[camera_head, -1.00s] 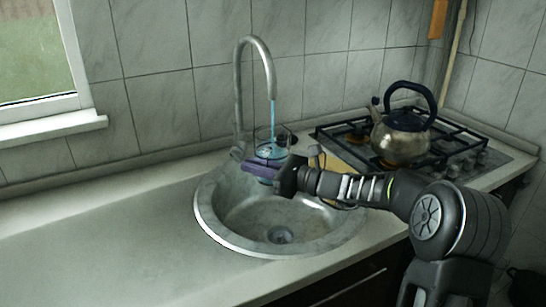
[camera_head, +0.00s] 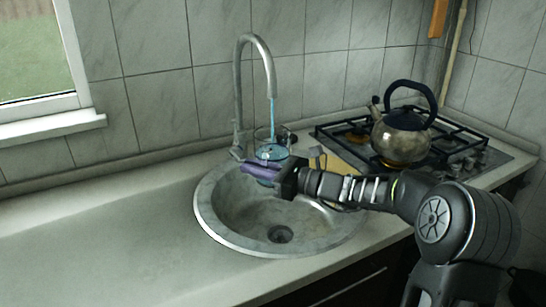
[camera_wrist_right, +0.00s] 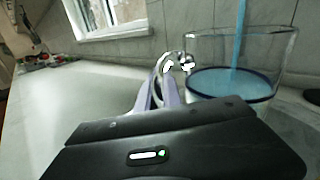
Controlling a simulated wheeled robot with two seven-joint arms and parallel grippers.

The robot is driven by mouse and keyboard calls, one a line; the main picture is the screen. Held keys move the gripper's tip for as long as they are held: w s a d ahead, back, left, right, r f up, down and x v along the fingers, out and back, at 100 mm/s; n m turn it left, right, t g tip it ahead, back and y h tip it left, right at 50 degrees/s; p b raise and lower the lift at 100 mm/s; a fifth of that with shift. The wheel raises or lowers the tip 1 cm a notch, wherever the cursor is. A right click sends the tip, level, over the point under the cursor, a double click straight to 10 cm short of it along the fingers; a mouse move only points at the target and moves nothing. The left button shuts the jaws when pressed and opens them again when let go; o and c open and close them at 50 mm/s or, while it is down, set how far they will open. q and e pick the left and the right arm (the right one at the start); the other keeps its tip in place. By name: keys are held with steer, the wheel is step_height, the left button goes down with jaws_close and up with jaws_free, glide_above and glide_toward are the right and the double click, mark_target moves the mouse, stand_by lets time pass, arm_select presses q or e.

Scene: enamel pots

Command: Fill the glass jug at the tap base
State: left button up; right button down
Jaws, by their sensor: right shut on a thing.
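The tap (camera_head: 241,95) is a tall curved spout at the back of the sink, and a blue stream of water (camera_head: 272,112) falls from it. The glass jug (camera_head: 265,135) is under the stream, above the sink basin, and looks upright. In the right wrist view the jug (camera_wrist_right: 283,50) holds blue water (camera_wrist_right: 228,84), with the stream entering it. My right gripper (camera_head: 245,167) is shut on the jug, its purple fingers at the jug's near side; their contact is partly hidden. My left gripper is not in view.
The round metal sink (camera_head: 212,222) is set in the pale counter (camera_head: 110,235), which is clear on the left. A kettle (camera_head: 402,138) stands on the gas hob (camera_head: 465,140) at the right. A yellowish board (camera_head: 345,160) lies between sink and hob.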

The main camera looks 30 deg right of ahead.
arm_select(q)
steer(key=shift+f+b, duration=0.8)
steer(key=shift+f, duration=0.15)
arm_select(e)
steer(key=s+a, duration=0.4)
steer(key=s, duration=0.3)
steer(key=shift+s+r, duration=0.2)
steer(key=shift+s, duration=0.05)
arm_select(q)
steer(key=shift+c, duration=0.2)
